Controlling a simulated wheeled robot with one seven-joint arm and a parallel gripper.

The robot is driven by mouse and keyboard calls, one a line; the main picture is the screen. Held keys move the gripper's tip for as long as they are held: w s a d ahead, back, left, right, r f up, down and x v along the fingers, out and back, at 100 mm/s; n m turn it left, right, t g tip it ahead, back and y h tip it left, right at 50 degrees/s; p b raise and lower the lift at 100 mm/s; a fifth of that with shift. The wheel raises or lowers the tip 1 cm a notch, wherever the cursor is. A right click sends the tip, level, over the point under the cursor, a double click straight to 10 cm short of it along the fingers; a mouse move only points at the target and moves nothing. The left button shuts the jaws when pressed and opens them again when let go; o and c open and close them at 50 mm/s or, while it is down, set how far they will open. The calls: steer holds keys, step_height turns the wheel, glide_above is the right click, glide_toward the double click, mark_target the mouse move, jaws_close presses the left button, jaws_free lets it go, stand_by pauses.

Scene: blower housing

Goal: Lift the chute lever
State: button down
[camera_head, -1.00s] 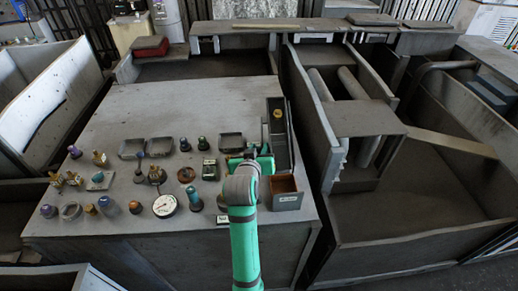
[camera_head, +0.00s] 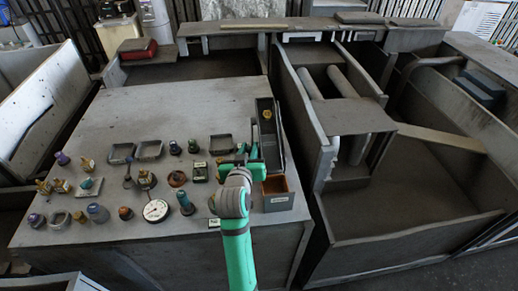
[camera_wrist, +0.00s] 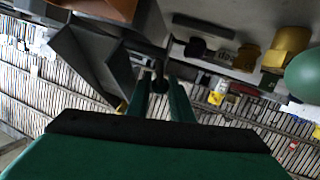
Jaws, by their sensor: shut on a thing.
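The chute (camera_head: 268,138), a tall narrow dark box with a yellow spot inside, stands at the right side of the grey bench (camera_head: 195,103). My gripper (camera_head: 254,152) is at its left side, partly hidden by my own wrist. In the wrist view, the chute's dark grey walls (camera_wrist: 92,62) fill the upper left. There my gripper's green fingers (camera_wrist: 161,88) are shut on the chute lever, whose dark round end (camera_wrist: 160,82) shows between the fingertips. The rest of the lever is mostly hidden.
An open orange-brown bin (camera_head: 278,200) stands just in front of the chute. Left of my arm are a dial gauge (camera_head: 156,210), a dark green bottle (camera_head: 186,203), an empty grey tray (camera_head: 220,144) and several small parts. The bench's back is clear.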

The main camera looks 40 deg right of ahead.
steer(key=shift+s+a+r, duration=0.1)
steer(key=shift+s+r, duration=0.15)
steer(key=shift+r, duration=0.25)
steer(key=c, duration=1.9)
jaws_free()
steer(key=shift+o, duration=0.2)
steer(key=shift+s+a, duration=0.1)
steer(key=v, duration=1)
steer(key=shift+s+a, duration=0.2)
steer(key=shift+a, duration=0.1)
